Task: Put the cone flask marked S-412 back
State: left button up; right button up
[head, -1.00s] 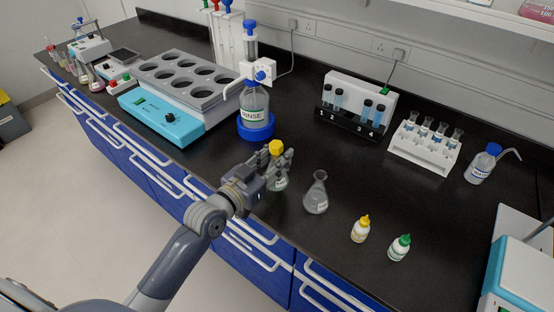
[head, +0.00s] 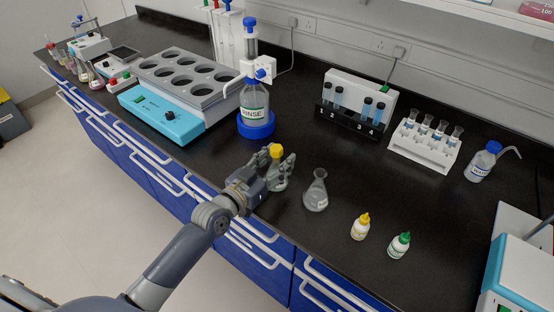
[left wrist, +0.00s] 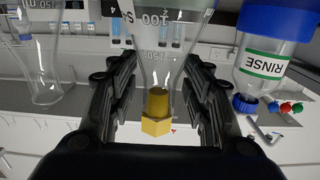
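A clear cone flask with a yellow stopper (head: 276,151) is between the fingers of my left gripper (head: 277,165), over the front part of the bench. In the left wrist view the stoppered flask (left wrist: 160,62) appears upside down, with the fingers (left wrist: 163,85) closed in on both sides of it. Its volume marks show, but I cannot read S-412. I cannot tell whether its base touches the bench. A second, unstoppered cone flask (head: 316,194) stands just to the right, its label too small to read. My right gripper is not in view.
A rinse bottle (head: 254,105) on a blue base stands behind the held flask. A grey rack with round wells (head: 188,80) is at the left. Yellow-capped (head: 360,228) and green-capped (head: 399,247) dropper bottles stand at the front right.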

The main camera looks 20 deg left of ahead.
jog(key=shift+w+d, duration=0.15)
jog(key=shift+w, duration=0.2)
pick_arm(q)
jog(key=shift+r, duration=0.1)
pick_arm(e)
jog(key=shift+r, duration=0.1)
pick_arm(q)
jog(key=shift+s, duration=0.15)
jog(key=b+v, duration=0.1)
jog(key=v, duration=0.9)
jog(key=shift+v, duration=0.9)
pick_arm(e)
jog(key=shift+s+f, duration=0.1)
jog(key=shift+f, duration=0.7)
